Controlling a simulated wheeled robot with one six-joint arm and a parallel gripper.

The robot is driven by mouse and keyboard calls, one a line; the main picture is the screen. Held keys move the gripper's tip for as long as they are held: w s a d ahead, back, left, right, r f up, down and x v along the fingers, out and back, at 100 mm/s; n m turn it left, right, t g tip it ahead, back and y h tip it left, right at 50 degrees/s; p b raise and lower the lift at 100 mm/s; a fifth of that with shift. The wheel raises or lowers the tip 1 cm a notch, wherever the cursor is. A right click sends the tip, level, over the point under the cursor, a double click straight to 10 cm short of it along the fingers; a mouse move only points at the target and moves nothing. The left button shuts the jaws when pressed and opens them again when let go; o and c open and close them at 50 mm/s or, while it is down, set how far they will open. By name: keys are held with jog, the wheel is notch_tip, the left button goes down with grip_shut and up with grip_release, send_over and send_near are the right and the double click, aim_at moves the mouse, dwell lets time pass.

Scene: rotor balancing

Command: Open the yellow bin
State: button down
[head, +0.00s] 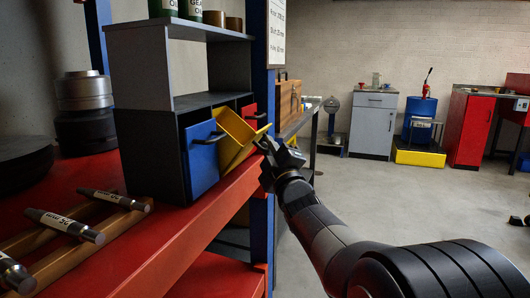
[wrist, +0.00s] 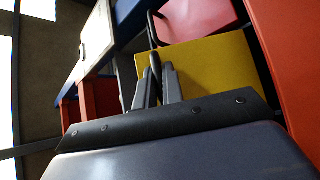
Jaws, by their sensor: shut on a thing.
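The yellow bin (head: 235,133) sits between a blue bin (head: 203,155) and a red bin (head: 249,112) in a dark rack. It is tilted forward, its front leaning out past the blue bin's face, with its side wall showing. My gripper (head: 266,148) is at its front. In the wrist view the yellow front (wrist: 215,72) fills the middle, and my fingers (wrist: 158,84) are shut on its dark handle (wrist: 153,50). The far end of the handle and most of the bin's inside are hidden.
The rack stands on a red shelf (head: 185,232) beside a blue post (head: 262,190). Labelled rods (head: 65,224) lie on wooden rails at the left. A grey shelf (head: 140,68) with cans is above.

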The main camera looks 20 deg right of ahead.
jog(key=shift+s+d+f+b, duration=0.2)
jog(key=shift+f+b, duration=0.1)
jog(key=shift+f, duration=0.15)
jog(key=c, duration=1.5)
grip_release()
jog(key=p+v, duration=0.1)
jog(key=v, duration=0.9)
jog(key=shift+s+f, duration=0.15)
jog(key=shift+s, duration=0.2)
jog(key=shift+c, duration=0.5)
